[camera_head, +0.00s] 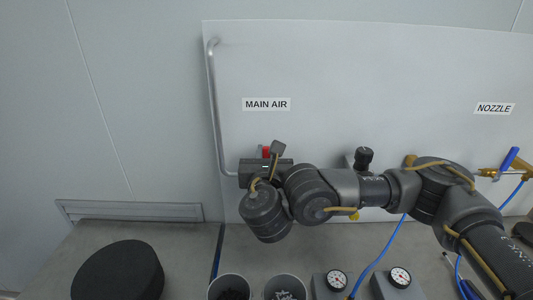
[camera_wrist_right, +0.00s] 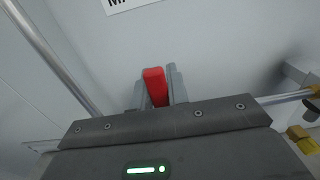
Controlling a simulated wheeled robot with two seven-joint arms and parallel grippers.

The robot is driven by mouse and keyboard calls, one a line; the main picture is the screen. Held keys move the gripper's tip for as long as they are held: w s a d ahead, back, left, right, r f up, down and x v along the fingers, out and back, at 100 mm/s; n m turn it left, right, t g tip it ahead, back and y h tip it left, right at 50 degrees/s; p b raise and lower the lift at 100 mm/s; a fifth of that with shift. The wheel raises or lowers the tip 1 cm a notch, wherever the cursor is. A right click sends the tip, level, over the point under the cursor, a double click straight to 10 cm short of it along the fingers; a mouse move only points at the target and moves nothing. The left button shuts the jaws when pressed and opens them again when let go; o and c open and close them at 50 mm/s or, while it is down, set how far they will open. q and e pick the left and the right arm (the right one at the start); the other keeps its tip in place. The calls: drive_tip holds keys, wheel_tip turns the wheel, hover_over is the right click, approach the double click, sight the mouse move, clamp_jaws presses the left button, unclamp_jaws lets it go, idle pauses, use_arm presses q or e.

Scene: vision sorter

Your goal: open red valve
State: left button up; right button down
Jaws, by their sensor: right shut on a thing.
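The red valve handle (camera_wrist_right: 155,87) stands between the two fingers of my right gripper (camera_wrist_right: 157,88) in the right wrist view. The fingers are shut on it. In the head view a small red part of the handle (camera_head: 266,152) shows beside my right gripper (camera_head: 272,150), below the "MAIN AIR" label (camera_head: 266,104). The valve body and the base of the handle are hidden behind my gripper and wrist. My left gripper is not in view.
A metal pipe (camera_head: 213,100) runs down the white panel (camera_head: 350,70) at the left. A blue-handled valve (camera_head: 509,158) is at the right near the "NOZZLE" label (camera_head: 495,108). Two cups (camera_head: 230,281) and two gauges (camera_head: 336,280) stand on the bench below my right arm.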

drive_tip(key=shift+d+f+m+b, duration=0.25)
drive_tip(key=shift+m+b, duration=0.05)
drive_tip(key=shift+b, duration=0.45)
use_arm(q)
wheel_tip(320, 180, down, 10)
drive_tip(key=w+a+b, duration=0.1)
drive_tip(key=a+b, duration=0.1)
drive_tip(key=b, duration=0.7)
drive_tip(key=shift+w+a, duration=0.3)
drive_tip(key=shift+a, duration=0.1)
use_arm(e)
drive_tip(key=d+m, duration=0.1)
drive_tip(key=m, duration=0.1)
drive_tip(key=d+m, duration=0.1)
drive_tip(key=m, duration=0.1)
drive_tip(key=d+f+m, duration=0.1)
drive_tip(key=m, duration=0.1)
drive_tip(key=shift+d, duration=0.35)
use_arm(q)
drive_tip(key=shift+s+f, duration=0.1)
use_arm(e)
drive_tip(key=c, duration=1.4)
unclamp_jaws()
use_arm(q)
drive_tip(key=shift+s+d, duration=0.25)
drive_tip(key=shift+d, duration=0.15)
use_arm(e)
drive_tip(key=shift+o, duration=0.2)
drive_tip(key=shift+m, duration=0.3)
